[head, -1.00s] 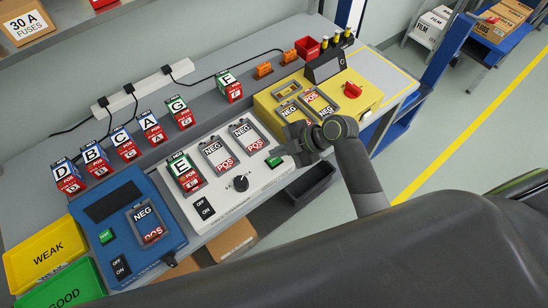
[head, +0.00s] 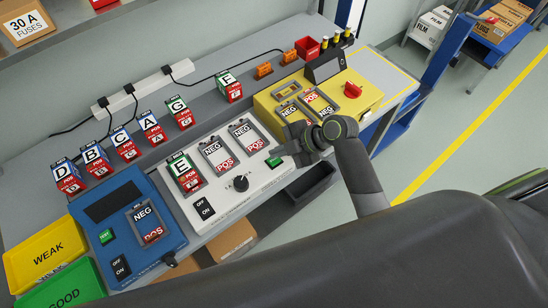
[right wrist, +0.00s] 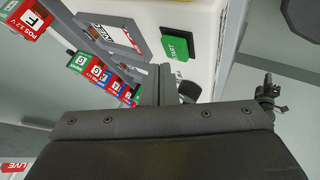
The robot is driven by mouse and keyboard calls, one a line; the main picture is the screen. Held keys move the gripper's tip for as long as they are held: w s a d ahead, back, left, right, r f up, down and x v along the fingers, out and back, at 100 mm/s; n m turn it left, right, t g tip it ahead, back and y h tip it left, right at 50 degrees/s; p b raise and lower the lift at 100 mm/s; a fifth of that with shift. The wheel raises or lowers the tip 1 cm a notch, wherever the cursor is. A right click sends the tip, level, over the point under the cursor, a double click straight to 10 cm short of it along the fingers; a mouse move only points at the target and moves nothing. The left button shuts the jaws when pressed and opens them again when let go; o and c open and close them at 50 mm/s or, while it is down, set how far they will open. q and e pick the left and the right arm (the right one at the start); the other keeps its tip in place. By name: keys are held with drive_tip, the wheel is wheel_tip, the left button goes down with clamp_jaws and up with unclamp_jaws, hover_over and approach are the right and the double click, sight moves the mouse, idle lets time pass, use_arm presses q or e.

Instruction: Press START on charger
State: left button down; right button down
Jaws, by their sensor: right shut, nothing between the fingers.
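The white charger (head: 228,192) lies on the bench between the blue tester and the yellow unit. Its green START button (head: 274,161) is at its right end; the button shows as a green START block in the right wrist view (right wrist: 177,44). Battery E (head: 186,173) sits in the charger's left bay; the other two bays are empty. My right gripper (head: 284,153) is shut and empty, its tip close by the button. In the right wrist view the shut fingers (right wrist: 160,84) point toward the charger, apart from the button in the picture; I cannot tell the height. My left gripper is not in view.
The blue tester (head: 172,243) is left of the charger and the yellow unit (head: 361,101) with a red knob is right. Several batteries stand in a row behind. A dark open bin (head: 318,180) is below the bench's front edge. WEAK (head: 30,232) and GOOD (head: 95,272) trays lie far left.

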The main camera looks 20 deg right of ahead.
sight(279, 160)
idle(0.4)
drive_tip(key=shift+f+b, duration=0.4)
drive_tip(key=shift+f, duration=0.05)
drive_tip(key=shift+f+b, duration=0.4)
drive_tip(key=shift+f, duration=0.1)
idle(0.6)
drive_tip(key=shift+r, duration=0.15)
drive_tip(key=shift+r+p, duration=0.7)
drive_tip(key=shift+r, duration=0.1)
wheel_tip(279, 160, up, 5)
drive_tip(key=p, duration=0.4)
drive_tip(key=shift+d+f, duration=0.1)
idle(0.8)
